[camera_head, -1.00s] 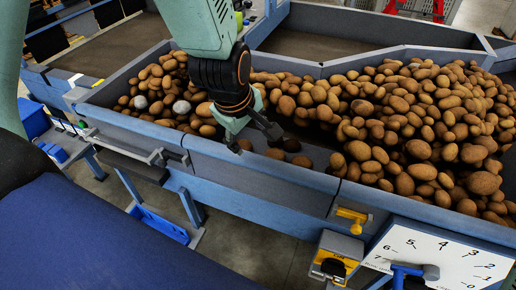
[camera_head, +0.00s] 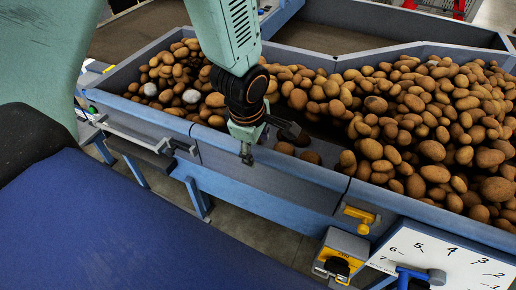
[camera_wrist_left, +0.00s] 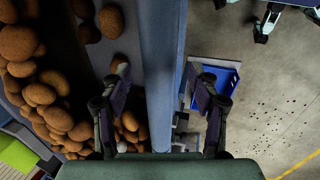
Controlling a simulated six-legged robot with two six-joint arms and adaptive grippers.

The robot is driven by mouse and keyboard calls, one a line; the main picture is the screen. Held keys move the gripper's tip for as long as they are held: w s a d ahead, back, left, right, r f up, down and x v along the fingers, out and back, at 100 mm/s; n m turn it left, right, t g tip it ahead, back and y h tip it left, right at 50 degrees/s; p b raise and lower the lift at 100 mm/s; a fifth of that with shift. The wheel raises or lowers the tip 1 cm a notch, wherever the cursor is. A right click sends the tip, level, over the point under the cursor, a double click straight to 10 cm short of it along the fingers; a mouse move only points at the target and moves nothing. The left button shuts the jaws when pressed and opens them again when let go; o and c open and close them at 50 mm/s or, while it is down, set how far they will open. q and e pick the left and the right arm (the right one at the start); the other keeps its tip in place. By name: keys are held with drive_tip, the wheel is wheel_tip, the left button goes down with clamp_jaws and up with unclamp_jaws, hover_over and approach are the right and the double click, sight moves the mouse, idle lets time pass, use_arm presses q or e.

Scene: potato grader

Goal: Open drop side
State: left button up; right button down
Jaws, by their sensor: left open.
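The drop side (camera_head: 265,178) is the blue-grey front wall panel of the potato trough, between two dark seams. It stands upright. A yellow latch handle (camera_head: 358,217) sits near its right end. My left gripper (camera_head: 267,143) is over the panel's top edge, left of the panel's middle. In the left wrist view its two fingers (camera_wrist_left: 157,76) are spread, one on each side of the top rail (camera_wrist_left: 163,60), with gaps to it. Contact cannot be told. My right gripper is out of view.
Many potatoes (camera_head: 420,110) fill the trough, with a few close behind the panel. A yellow-and-grey box (camera_head: 341,257) and a white numbered dial (camera_head: 440,258) stand at front right. A blue tray (camera_wrist_left: 222,78) is on the floor outside the wall.

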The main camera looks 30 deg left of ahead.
sight(264, 171)
use_arm(q)
drive_tip(key=shift+x, duration=1.05)
drive_tip(key=shift+w+d, duration=0.1)
clamp_jaws()
